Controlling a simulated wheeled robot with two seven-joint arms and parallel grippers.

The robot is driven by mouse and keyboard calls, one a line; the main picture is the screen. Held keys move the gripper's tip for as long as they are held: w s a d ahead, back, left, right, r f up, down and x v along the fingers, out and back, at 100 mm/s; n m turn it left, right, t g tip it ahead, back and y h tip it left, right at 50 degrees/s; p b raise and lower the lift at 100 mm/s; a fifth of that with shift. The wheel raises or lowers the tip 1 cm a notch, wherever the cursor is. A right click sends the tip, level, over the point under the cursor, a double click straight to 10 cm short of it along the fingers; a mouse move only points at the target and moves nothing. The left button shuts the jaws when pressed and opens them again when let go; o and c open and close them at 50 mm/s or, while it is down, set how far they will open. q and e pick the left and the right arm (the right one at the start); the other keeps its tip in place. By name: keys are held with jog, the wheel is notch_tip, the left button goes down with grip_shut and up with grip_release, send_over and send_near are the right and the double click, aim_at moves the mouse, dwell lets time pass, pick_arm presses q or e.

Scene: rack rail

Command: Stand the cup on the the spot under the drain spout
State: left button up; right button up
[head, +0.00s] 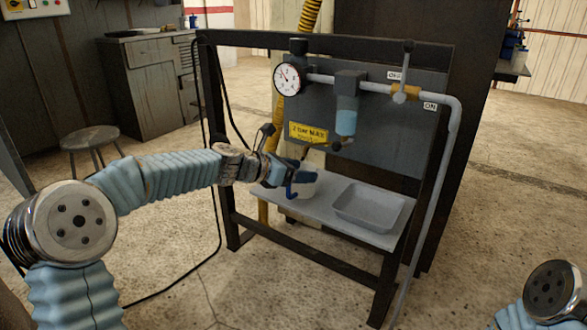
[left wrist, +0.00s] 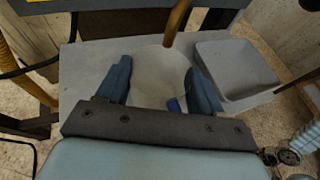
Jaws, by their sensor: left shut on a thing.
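A pale cup (head: 305,178) is at the left part of the grey shelf, mostly hidden behind my left gripper (head: 291,180). In the left wrist view the pale round cup (left wrist: 158,78) fills the space between the two dark blue fingers of my left gripper (left wrist: 161,88), which is shut on it. A small blue part (left wrist: 174,105) shows at its near side. A brownish drain spout (left wrist: 177,22) comes down at the cup's far edge. Whether the cup's base touches the shelf (head: 335,224) is hidden. My right gripper is out of view.
A shallow grey tray (head: 368,225) sits on the shelf to the right of the cup. Above are a blue filter bowl (head: 346,122), a pressure gauge (head: 287,79) and a yellow sign (head: 308,133). A dark frame upright (head: 218,150) stands at the left.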

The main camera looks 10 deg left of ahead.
pick_arm(q)
jog(key=shift+w, duration=0.15)
jog(key=shift+f+b, duration=0.45)
jog(key=shift+f, duration=0.15)
dwell(0.3)
jog(key=o, duration=1.1)
